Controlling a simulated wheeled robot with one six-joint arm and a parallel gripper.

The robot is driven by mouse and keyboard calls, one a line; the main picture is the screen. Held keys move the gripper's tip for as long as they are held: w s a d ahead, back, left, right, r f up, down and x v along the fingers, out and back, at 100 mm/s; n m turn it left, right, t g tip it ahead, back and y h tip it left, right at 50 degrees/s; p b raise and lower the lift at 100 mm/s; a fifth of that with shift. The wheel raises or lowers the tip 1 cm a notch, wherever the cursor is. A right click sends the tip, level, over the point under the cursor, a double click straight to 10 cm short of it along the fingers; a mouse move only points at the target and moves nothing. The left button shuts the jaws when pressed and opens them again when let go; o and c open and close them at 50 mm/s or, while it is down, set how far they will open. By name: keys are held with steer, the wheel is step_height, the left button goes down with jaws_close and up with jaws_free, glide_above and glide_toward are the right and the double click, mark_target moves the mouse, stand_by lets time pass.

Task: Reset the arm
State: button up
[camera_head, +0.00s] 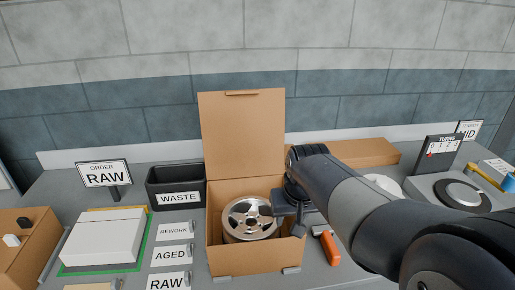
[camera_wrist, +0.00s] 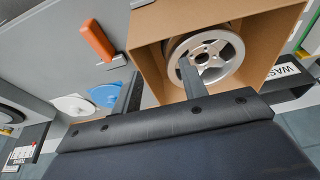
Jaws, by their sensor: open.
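My gripper (camera_head: 289,222) hangs at the right side of an open cardboard box (camera_head: 246,262), its fingers pointing down. In the wrist view my gripper (camera_wrist: 160,84) has its two fingers spread with nothing between them. A silver spoked wheel (camera_head: 236,226) lies in the box, left of the gripper in the head view. The wheel also shows in the wrist view (camera_wrist: 226,62), partly covered by one finger. I cannot tell whether that finger touches the wheel or the box wall.
The box's lid (camera_head: 241,130) stands up behind it. A black WASTE bin (camera_head: 176,183) and label plates stand left. An orange-handled tool (camera_head: 330,248) lies right of the box. A long cardboard box (camera_head: 350,152) lies behind my arm. A turntable-like device (camera_head: 460,193) stands far right.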

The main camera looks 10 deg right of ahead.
steer(key=x, duration=1.2)
steer(key=shift+f, duration=0.3)
steer(key=shift+f+b, duration=0.4)
steer(key=shift+b, duration=0.3)
steer(key=shift+r+p, duration=0.35)
steer(key=shift+r, duration=0.05)
steer(key=shift+f, duration=0.15)
